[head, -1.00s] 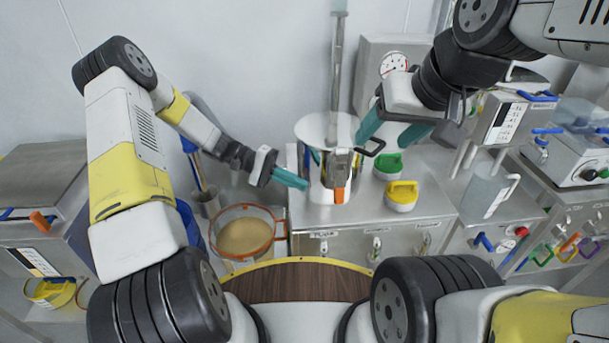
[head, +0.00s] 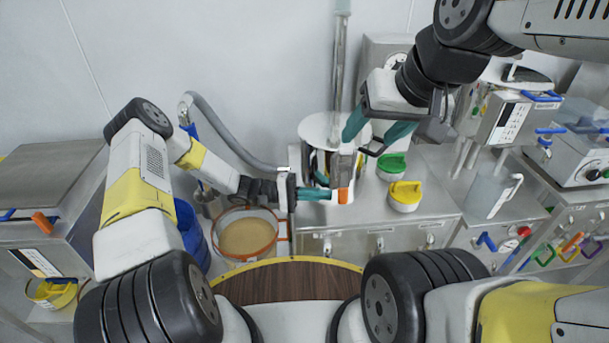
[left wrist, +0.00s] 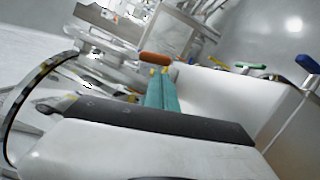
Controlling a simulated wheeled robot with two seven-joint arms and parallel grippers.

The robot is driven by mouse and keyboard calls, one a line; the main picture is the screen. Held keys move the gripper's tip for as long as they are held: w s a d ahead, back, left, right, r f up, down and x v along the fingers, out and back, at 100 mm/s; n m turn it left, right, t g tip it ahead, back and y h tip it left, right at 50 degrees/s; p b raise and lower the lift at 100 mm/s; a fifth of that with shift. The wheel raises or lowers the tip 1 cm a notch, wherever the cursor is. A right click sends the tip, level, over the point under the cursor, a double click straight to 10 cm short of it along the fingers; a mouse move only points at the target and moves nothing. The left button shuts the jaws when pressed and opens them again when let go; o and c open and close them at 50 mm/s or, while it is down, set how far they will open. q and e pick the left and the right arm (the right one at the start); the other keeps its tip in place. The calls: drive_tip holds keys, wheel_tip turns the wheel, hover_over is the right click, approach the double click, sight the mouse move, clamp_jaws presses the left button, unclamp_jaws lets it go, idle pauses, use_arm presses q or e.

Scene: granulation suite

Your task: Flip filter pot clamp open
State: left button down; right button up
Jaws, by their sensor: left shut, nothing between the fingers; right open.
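The filter pot (head: 318,130) is a white-lidded cylinder with a clear vertical tube, standing on the steel bench. Its clamp has an orange tip (head: 343,196) low on the front; an orange piece (left wrist: 156,57) also shows in the left wrist view, just beyond the fingertips. My left gripper (head: 328,193) is shut and empty, its teal fingers pointing right, close beside the orange tip; contact cannot be told. It also shows in the left wrist view (left wrist: 160,75). My right gripper (head: 372,140) is open above the pot's right side, near a black handle (head: 372,149).
A sieve with an orange rim (head: 273,240) sits at left below my left forearm. A grey hose (head: 225,125) runs behind that arm. A clear jug (head: 492,190) stands further right.

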use_arm(q)
drive_tip(key=shift+s+d, duration=0.1)
drive_tip(key=shift+d, duration=0.6)
drive_tip(key=shift+s, duration=0.55)
drive_tip(key=shift+s+n, duration=0.4)
drive_tip(key=s+n, duration=0.1)
drive_tip(key=n+h, duration=0.1)
drive_tip(key=n, duration=0.1)
drive_tip(key=shift+s+r, duration=0.2)
drive_tip(key=shift+s, duration=0.2)
drive_tip(key=shift+s+r+n+t+h, duration=0.15)
drive_tip(key=shift+s+n+t+h, duration=0.15)
drive_tip(key=shift+n, duration=0.8)
drive_tip(key=s+r+n+t, duration=0.4)
drive_tip(key=r+n, duration=0.4)
drive_tip(key=n, duration=0.8)
drive_tip(key=shift+s+n+t+h, duration=0.25)
drive_tip(key=shift+n+t+h, duration=0.05)
drive_tip(key=shift+t, duration=0.4)
drive_tip(key=shift+d+r, duration=0.1)
drive_tip(key=shift+d, duration=0.05)
